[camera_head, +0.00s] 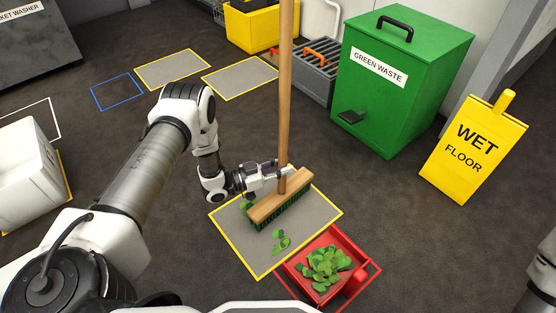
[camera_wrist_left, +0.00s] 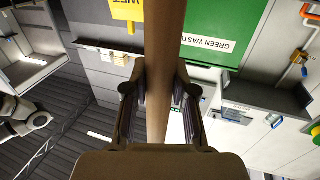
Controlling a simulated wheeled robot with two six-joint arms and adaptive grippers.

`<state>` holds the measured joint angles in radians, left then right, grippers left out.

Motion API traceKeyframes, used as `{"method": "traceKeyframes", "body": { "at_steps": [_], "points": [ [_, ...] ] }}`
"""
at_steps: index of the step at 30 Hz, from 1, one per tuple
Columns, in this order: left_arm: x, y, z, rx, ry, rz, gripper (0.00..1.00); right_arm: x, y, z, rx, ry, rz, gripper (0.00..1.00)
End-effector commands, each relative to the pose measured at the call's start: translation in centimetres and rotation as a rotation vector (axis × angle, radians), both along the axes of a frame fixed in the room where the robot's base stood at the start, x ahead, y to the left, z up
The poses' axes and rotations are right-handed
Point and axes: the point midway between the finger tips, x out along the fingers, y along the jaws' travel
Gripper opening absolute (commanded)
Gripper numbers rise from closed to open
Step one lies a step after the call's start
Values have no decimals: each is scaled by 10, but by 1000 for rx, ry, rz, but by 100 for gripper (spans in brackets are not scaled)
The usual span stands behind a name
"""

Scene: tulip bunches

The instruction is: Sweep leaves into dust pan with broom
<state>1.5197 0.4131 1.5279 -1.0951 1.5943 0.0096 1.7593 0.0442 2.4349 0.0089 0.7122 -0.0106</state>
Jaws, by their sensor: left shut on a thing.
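My left gripper (camera_head: 282,172) is shut on the broom's wooden handle (camera_head: 285,90), low down just above the broom head. The left wrist view shows the handle (camera_wrist_left: 165,45) between its two fingers (camera_wrist_left: 160,100). The wooden broom head (camera_head: 282,195) with green bristles is over the grey, yellow-edged mat (camera_head: 237,238). A few green leaves (camera_head: 281,242) lie on the mat in front of the bristles, and another leaf (camera_head: 246,206) shows by the head's left end. The red dust pan (camera_head: 346,240) holds a heap of leaves (camera_head: 325,268). My right gripper is out of view.
A green waste bin (camera_head: 392,100) and a yellow wet-floor sign (camera_head: 472,150) stand to the right. A white tub (camera_head: 25,170) is at the left. Two more grey mats (camera_head: 172,69) lie behind. Dark floor between is clear.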

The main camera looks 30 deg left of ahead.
Motion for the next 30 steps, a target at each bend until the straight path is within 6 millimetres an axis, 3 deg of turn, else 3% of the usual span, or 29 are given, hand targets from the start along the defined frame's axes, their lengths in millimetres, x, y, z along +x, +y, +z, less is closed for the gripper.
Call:
{"method": "traceKeyframes", "body": {
  "at_steps": [30],
  "points": [
    [-22, -54, 0, -1, 1, -1, 0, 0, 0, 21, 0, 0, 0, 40]
  ]
}}
